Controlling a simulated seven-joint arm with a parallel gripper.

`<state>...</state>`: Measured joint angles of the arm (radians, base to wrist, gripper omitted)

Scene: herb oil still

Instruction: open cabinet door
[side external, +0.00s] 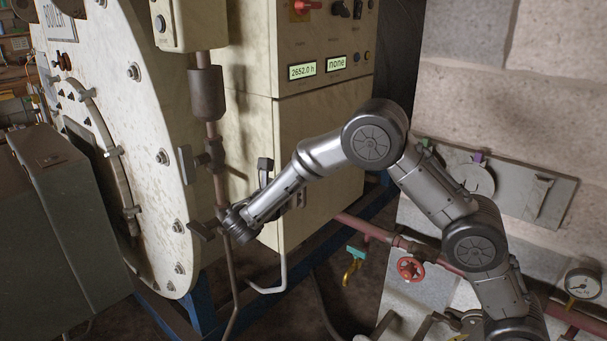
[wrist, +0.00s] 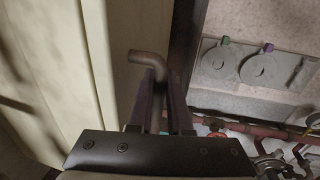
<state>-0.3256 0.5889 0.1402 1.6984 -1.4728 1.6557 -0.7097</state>
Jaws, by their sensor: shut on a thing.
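The cream cabinet (side external: 318,140) stands beside the boiler, and its lower front looks closed, with no clear gap at its edges. In the wrist view, a bent, dark metal handle (wrist: 145,58) stands out beside a pale cabinet panel (wrist: 105,40). My gripper (wrist: 161,82) is shut on the handle, with one finger on each side of its stem. In the side view, my gripper (side external: 266,178) is at the cabinet's lower part, largely hidden behind my forearm. The handle cannot be clearly made out there.
The round boiler front (side external: 115,100) and a vertical pipe with a valve (side external: 212,155) stand close left of my wrist. A red pipe with a red valve wheel (side external: 410,268) runs low at right. A grey wall plate (side external: 520,190) is behind my arm.

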